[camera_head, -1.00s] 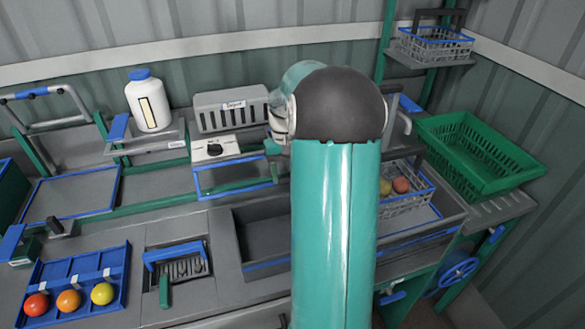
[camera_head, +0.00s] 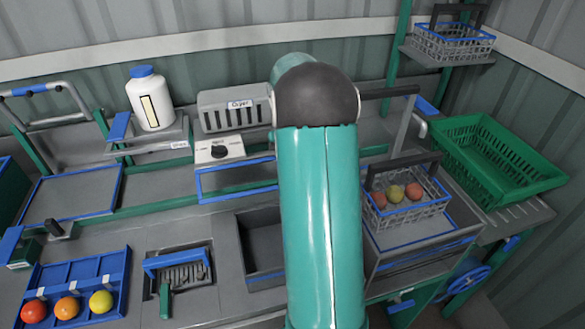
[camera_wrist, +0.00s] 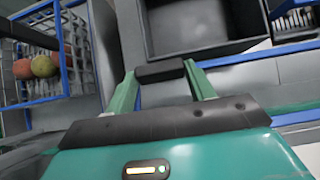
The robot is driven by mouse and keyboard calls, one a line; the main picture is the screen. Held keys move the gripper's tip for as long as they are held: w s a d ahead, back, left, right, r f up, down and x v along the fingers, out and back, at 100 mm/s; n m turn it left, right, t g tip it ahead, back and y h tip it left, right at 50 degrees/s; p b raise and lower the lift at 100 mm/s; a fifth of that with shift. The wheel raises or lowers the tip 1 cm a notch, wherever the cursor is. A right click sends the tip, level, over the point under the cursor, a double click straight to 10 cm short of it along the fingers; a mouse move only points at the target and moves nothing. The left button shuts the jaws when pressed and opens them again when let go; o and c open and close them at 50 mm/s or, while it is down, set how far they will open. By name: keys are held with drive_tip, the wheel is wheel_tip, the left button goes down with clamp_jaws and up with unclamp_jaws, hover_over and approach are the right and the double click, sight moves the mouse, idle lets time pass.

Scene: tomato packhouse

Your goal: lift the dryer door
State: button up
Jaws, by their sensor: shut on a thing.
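The grey vented dryer (camera_head: 234,110), labelled "Dryer", stands at the back of the bench, with a dial box below it. A black bar on a slanting grey strut, which I take for the dryer door's handle (camera_head: 392,92), sticks out right of my arm, above the bench. The rest of the door is hidden behind my arm. In the wrist view my gripper (camera_wrist: 160,72) is shut, with a short black piece between its green fingers. This looks like part of the handle. The gripper is hidden in the head view.
A wire basket (camera_head: 440,205) holding tomatoes stands right of my arm. A green crate (camera_head: 545,180) is at far right, and another wire basket (camera_head: 490,48) sits on a shelf. A blue tray (camera_head: 118,268) with tomatoes is at front left. A dark bin (camera_head: 262,250) lies left of my arm.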

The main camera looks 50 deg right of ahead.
drive_tip(key=shift+w+r+g+y, duration=0.15)
drive_tip(key=shift+r+g+y, duration=0.3)
drive_tip(key=shift+g, duration=0.15)
drive_tip(key=shift+r+g+y, duration=0.25)
drive_tip(key=shift+r+g, duration=0.1)
drive_tip(key=shift+g, duration=0.25)
drive_tip(key=o, duration=1.4)
